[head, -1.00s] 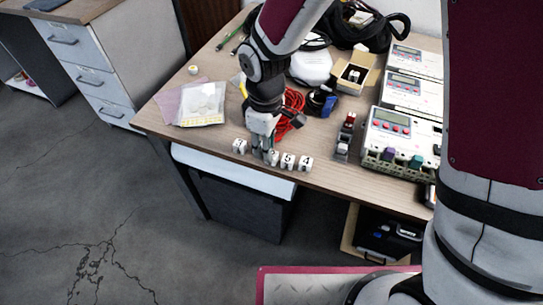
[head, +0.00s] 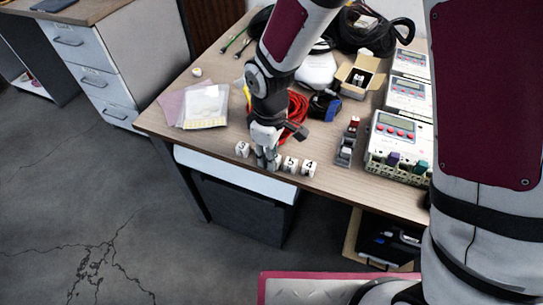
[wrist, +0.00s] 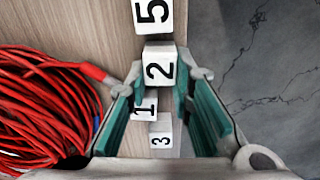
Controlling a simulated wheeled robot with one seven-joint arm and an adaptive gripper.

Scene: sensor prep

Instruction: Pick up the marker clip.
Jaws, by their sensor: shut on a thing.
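Several white numbered blocks, which look like the marker clips, stand in a row along the table's front edge. In the wrist view the block numbered 2 (wrist: 160,70) is between my teal-padded fingertips, and my gripper (wrist: 158,82) appears shut on it. The block numbered 5 (wrist: 152,14) is above it there. Blocks numbered 1 (wrist: 144,105) and 3 (wrist: 160,141) are below, the 1 partly hidden by the left finger. In the head view my gripper (head: 267,162) points down into the row and partly hides the middle blocks. The block numbered 4 (head: 309,168) is at the right end.
Red coiled cable (wrist: 40,105) lies close beside the row. On the table (head: 215,145) are a clear bag (head: 205,105), a small open box (head: 360,78) and grey instruments (head: 400,140) at the right.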

